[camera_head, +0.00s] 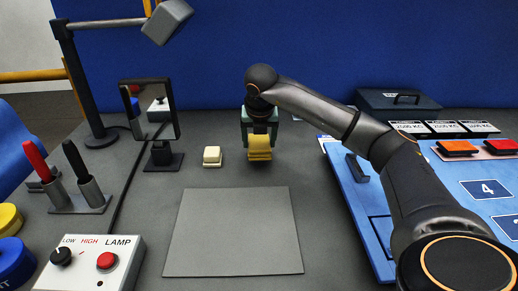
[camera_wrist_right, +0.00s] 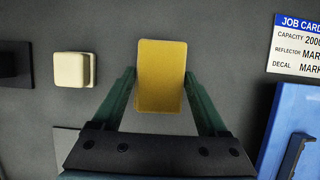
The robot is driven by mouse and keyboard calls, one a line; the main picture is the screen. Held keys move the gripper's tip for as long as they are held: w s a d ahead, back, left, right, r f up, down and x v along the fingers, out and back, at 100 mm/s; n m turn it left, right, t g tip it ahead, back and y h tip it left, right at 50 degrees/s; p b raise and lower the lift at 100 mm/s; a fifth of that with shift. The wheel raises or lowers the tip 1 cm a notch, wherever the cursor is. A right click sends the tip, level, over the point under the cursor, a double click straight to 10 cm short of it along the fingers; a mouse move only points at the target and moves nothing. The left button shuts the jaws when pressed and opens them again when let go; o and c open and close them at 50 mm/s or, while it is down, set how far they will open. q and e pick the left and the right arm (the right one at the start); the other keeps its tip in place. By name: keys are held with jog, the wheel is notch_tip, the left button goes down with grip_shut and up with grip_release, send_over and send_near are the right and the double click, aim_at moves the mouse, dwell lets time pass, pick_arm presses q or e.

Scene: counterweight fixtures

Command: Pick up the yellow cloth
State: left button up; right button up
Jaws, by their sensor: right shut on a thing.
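The yellow cloth (camera_head: 259,148) is a small folded block at the middle of the dark table. It also shows in the right wrist view (camera_wrist_right: 161,77), between the two green fingers. My right gripper (camera_head: 260,140) comes down over the cloth from above and is shut on it. The fingers (camera_wrist_right: 160,100) lie along its two sides. I cannot tell whether the cloth touches the table or is slightly raised. My left gripper is not in view.
A cream block (camera_head: 212,156) stands just left of the cloth. A grey mat (camera_head: 235,232) lies in front. A mirror (camera_head: 148,108), pen holder (camera_head: 82,195) and lamp control box (camera_head: 95,264) are at left. A blue board (camera_head: 352,205) is at right.

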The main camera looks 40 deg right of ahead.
jog(key=s+a+r, duration=0.5)
jog(key=s+r, duration=0.5)
jog(key=s, duration=0.3)
jog(key=shift+a+p, duration=0.2)
jog(key=shift+p, duration=0.25)
jog(key=o, duration=0.8)
jog(key=c, duration=0.6)
